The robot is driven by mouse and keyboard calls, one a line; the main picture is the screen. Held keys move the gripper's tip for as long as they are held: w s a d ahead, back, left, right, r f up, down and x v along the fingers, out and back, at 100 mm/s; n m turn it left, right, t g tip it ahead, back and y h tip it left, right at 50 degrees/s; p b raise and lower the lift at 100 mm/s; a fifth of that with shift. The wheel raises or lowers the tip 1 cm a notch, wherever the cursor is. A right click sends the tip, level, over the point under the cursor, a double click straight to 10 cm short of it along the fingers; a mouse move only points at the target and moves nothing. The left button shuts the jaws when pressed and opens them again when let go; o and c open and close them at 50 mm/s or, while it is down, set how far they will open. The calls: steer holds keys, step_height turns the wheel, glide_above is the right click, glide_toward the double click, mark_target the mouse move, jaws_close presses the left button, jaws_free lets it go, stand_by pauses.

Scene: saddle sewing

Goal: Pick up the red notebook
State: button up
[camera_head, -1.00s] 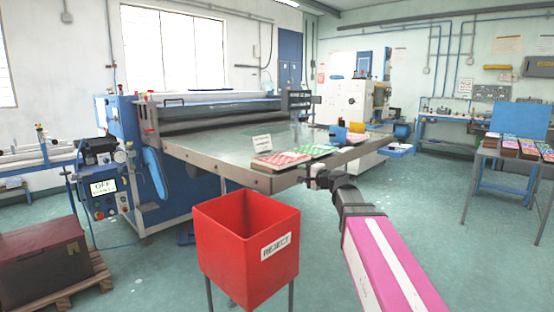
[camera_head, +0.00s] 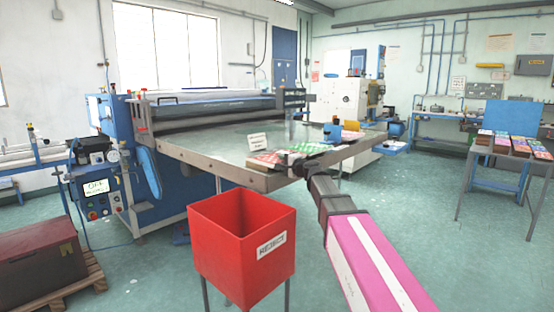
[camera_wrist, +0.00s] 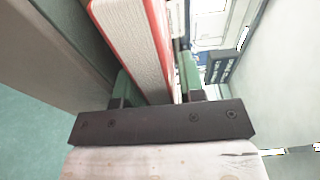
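The red notebook (camera_head: 264,162) lies flat at the near edge of the machine table, with a patterned red cover. In the wrist view the red notebook (camera_wrist: 135,45) shows its red cover edge and pale page block, reaching in between the two fingers. My gripper (camera_wrist: 157,86) has its fingers apart, one on each side of the notebook; a small gap seems to show on the left finger's side. In the head view my gripper is mostly hidden behind my own arm at the table edge, beside the notebooks.
The machine table (camera_head: 205,150) has bare room on the left. A red reject bin (camera_head: 238,245) stands below the front edge.

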steer(key=shift+w+a, duration=0.4)
steer(key=shift+w, duration=0.05)
jaws_close()
steer(key=shift+r, duration=0.55)
steer(key=r, duration=0.2)
steer(key=a+r, duration=0.1)
steer(key=shift+s+r, duration=0.1)
steer(key=shift+r, duration=0.25)
steer(key=a+r, duration=0.2)
steer(key=a, duration=0.1)
steer(key=a+r, duration=0.2)
steer(key=a, duration=0.2)
steer(key=s+a+r, duration=0.1)
steer(key=a+r, duration=0.1)
steer(key=a, duration=0.1)
steer(key=shift+a+r, duration=0.15)
steer(key=shift+a, duration=0.15)
